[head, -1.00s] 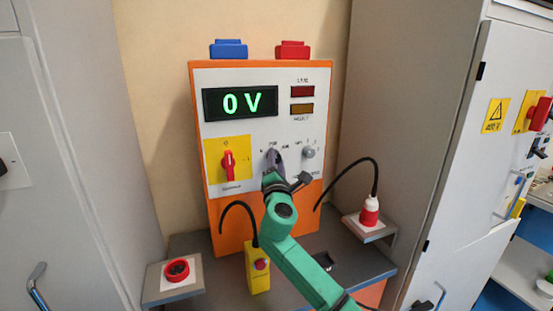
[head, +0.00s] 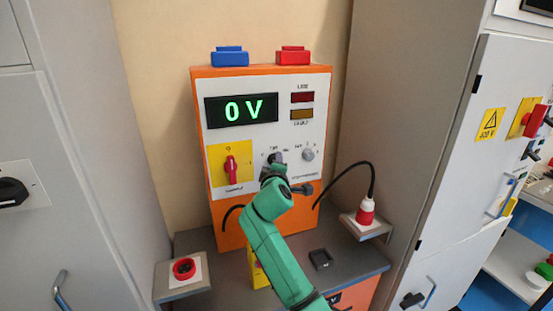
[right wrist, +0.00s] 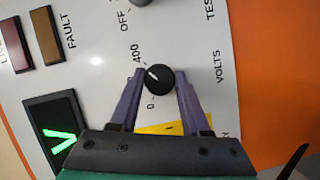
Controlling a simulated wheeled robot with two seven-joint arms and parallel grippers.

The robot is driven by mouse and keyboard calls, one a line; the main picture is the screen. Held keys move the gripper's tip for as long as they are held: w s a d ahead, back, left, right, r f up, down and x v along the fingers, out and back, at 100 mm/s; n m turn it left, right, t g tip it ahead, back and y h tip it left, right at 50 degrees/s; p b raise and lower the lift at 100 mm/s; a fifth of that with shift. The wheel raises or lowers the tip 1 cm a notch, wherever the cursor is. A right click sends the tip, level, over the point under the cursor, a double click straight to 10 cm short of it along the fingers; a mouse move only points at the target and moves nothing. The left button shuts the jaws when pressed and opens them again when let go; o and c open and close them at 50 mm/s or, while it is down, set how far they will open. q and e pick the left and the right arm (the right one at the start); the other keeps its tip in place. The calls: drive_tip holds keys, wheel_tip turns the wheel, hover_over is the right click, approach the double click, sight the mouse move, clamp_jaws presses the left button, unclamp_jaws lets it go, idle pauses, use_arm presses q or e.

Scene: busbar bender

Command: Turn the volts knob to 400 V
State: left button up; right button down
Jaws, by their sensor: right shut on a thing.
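The black volts knob (right wrist: 158,80) sits on the white panel between the two purple fingers of my right gripper (right wrist: 158,74). The fingers are shut on its sides. Its white pointer mark slants toward the upper left in the right wrist view, near the printed 400 and away from the 0. In the head view my right gripper (head: 273,159) is at the panel's middle and largely hides the knob. My left gripper is not in view.
A red switch on a yellow plate (head: 230,168) is left of the knob, and a grey knob (head: 308,154) is right of it. A black cable runs to a red-and-white plug (head: 366,211). My right arm partly hides a yellow control box (head: 256,272).

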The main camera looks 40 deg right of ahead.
drive_tip(key=shift+m+y+p, duration=0.4)
drive_tip(key=shift+m+p, duration=0.2)
drive_tip(key=shift+m, duration=0.1)
drive_tip(key=shift+c, duration=1.9)
unclamp_jaws()
drive_tip(key=b+v, duration=0.3)
drive_tip(key=v, duration=1.1)
drive_tip(key=shift+r, duration=0.15)
drive_tip(key=shift+s+a, duration=0.15)
